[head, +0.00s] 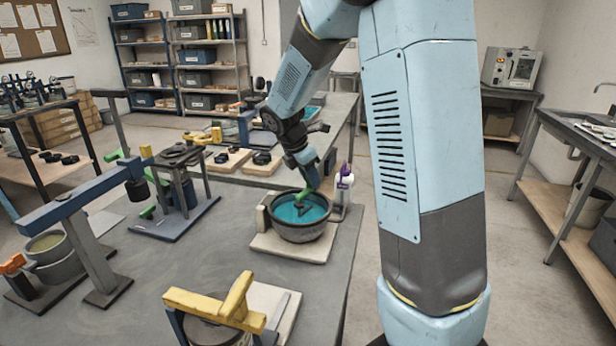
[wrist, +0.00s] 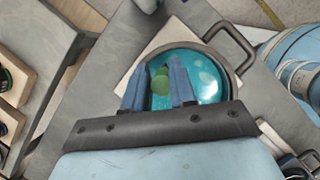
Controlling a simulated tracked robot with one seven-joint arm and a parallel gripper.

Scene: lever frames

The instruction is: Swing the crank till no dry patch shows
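A dark grey bowl (head: 306,234) holds teal contents (head: 288,211) and stands on a pale board. A crank with a green handle (head: 303,197) and a dark lower part stands in the bowl. My gripper (head: 307,178) reaches down over the bowl to this handle. In the wrist view the two blue fingers (wrist: 158,84) lie on either side of the green handle (wrist: 160,80), which fills the narrow gap between them. The teal surface (wrist: 208,78) looks wet, with some paler specks; my gripper hides part of it.
A white bottle with a purple cap (head: 344,184) stands close behind the bowl at right. A yellow-handled device (head: 222,302) is at the front of the table. A blue lever frame (head: 85,195) stands at left. Bare tabletop (head: 190,262) lies between them.

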